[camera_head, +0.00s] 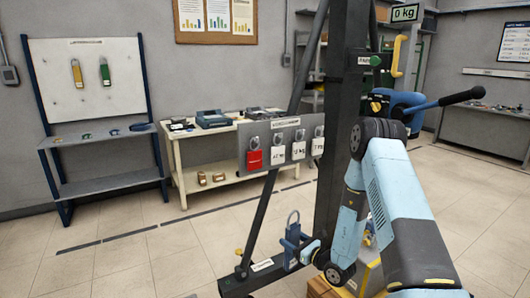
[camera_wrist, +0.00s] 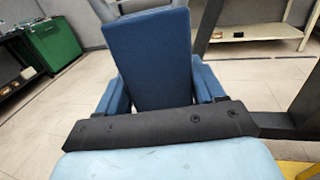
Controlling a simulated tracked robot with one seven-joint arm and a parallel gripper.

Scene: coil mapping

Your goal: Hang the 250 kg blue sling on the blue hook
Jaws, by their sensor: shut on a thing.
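My gripper (camera_head: 291,248) is low beside the foot of the dark upright column in the head view. It is shut on a blue block-like piece with a grey loop on top, which looks like the blue sling (camera_head: 293,229). The loop points up. In the wrist view the blue sling (camera_wrist: 152,58) stands between my blue fingers (camera_wrist: 160,92), with part of the grey loop at the top edge. Its weight marking cannot be read. I cannot make out the blue hook for certain in either view.
A white board (camera_head: 90,80) at the left holds a yellow sling (camera_head: 77,72) and a green sling (camera_head: 104,71). A grey plate (camera_head: 262,136) with red and white tags is near the column (camera_head: 342,130). A slanted brace (camera_head: 263,215) stands close left of my gripper. Open floor lies left.

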